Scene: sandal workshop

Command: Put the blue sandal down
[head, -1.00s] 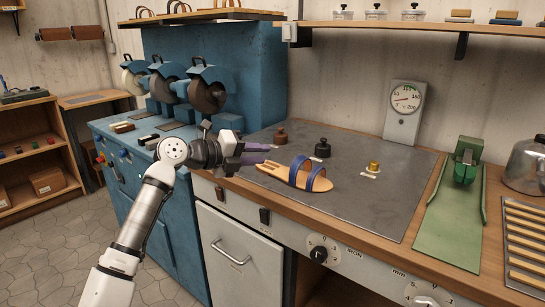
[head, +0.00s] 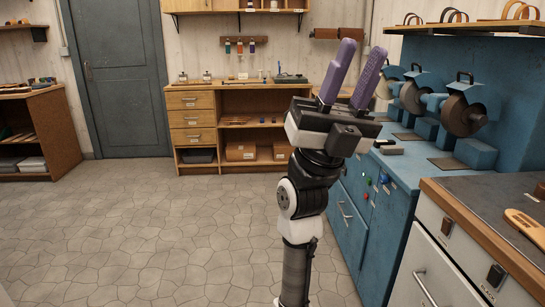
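The blue sandal (head: 525,227) is cut off by the right edge of the head view. Only the end of its tan sole shows, lying on the dark grey worktop (head: 478,192); its blue straps are out of view. My gripper (head: 363,50) is raised in the middle right of the view, with its two purple fingers pointing up. The fingers are apart with nothing between them. My gripper is well to the left of the sandal and not touching it.
A blue machine bench (head: 378,210) with several grinding wheels stands behind my gripper on the right. A wooden shelf unit (head: 195,118) stands against the back wall, beside a grey-blue door (head: 118,80). The stone floor (head: 150,240) at left is clear.

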